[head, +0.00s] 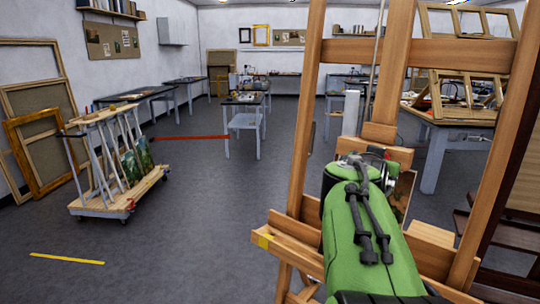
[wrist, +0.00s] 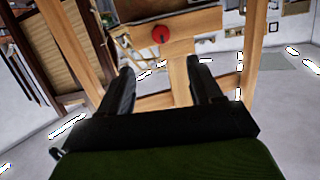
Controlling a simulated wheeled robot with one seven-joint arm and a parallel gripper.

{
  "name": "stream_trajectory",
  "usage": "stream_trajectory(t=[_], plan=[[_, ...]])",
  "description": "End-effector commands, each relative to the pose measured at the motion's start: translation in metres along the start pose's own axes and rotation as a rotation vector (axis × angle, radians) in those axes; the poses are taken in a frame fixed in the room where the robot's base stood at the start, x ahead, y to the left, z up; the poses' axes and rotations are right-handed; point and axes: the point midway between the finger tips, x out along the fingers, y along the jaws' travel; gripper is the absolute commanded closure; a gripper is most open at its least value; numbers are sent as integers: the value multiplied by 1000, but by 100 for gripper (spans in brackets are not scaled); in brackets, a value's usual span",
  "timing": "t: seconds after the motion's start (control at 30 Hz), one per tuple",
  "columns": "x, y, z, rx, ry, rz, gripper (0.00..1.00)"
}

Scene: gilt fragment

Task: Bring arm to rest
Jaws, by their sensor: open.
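My gripper (wrist: 164,84) shows in the wrist view with its two dark fingers spread apart and nothing between them. A wooden easel (wrist: 180,70) stands beyond the fingers, with a red round knob (wrist: 161,34) on it. In the head view my green arm reaches forward and up into the wooden easel (head: 307,120), between its uprights. The fingers are hidden there behind the arm's end. I cannot tell whether the arm touches the easel. A small brown and green panel (head: 402,192) shows partly just right of the arm's end.
A wheeled rack (head: 120,190) holding canvases stands at the left, near leaning frames (head: 35,155). A work table (head: 240,100) stands farther back, and another table (head: 450,122) with wooden frames is behind the easel at right.

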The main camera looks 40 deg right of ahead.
Motion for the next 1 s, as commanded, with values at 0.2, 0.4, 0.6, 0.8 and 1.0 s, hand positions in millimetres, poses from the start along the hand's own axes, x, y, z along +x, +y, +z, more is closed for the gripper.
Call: stream_trajectory(t=[0.2,0.4,0.6,0.8,1.0], plan=[[-1,-2,1,-1,-4,-6,36],[-66,-71,51,-83,-203,-266,36],[-205,-122,148,-357,-492,-651,36],[-320,-92,234,-719,-679,-916,36],[-348,-68,263,-860,-729,-979,36]])
